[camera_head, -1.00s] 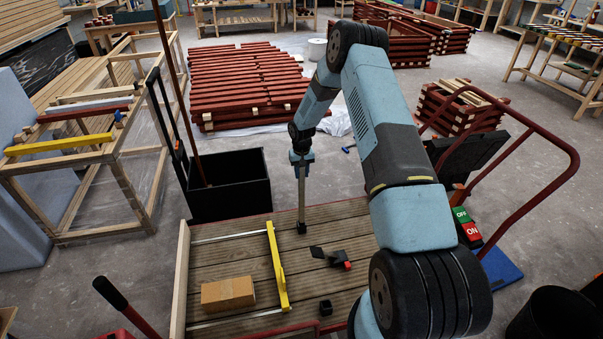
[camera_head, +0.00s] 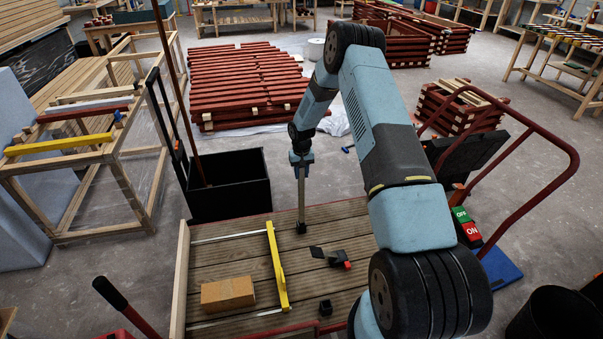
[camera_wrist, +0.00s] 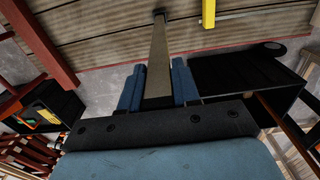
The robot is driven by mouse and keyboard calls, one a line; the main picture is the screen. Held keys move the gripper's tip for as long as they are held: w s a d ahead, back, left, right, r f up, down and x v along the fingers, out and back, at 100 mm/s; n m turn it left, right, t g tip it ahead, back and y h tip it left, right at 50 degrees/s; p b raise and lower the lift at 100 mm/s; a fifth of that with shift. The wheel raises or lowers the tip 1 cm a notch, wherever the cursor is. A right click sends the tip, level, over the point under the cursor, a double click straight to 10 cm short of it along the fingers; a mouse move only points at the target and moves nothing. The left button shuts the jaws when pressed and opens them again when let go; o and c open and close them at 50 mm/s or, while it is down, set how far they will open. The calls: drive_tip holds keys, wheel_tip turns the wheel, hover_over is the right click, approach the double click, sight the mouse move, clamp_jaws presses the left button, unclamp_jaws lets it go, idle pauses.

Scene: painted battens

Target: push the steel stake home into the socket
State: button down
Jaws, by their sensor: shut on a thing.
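My gripper (camera_head: 301,160) is shut on the upper part of the steel stake (camera_head: 301,195), above the far part of the slatted wooden deck. The stake is a long grey bar and hangs upright below the fingers. Its lower end meets a small black socket (camera_head: 301,228) on the deck. In the wrist view the stake (camera_wrist: 158,62) runs from between the blue fingers (camera_wrist: 158,82) to the dark socket (camera_wrist: 159,14). I cannot tell how deep the stake sits in it.
On the deck are a yellow bar (camera_head: 277,265), a cardboard box (camera_head: 228,294), a black and red tool (camera_head: 333,257) and a small black block (camera_head: 326,307). A black bin (camera_head: 230,190) stands behind the deck. A red handrail (camera_head: 540,130) curves at the right.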

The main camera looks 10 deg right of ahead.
sight(301, 184)
drive_tip(key=shift+f, duration=3.25)
drive_tip(key=c, duration=0.7)
unclamp_jaws()
drive_tip(key=shift+c, duration=0.2)
wheel_tip(301, 184, up, 14)
drive_tip(key=shift+f, duration=0.2)
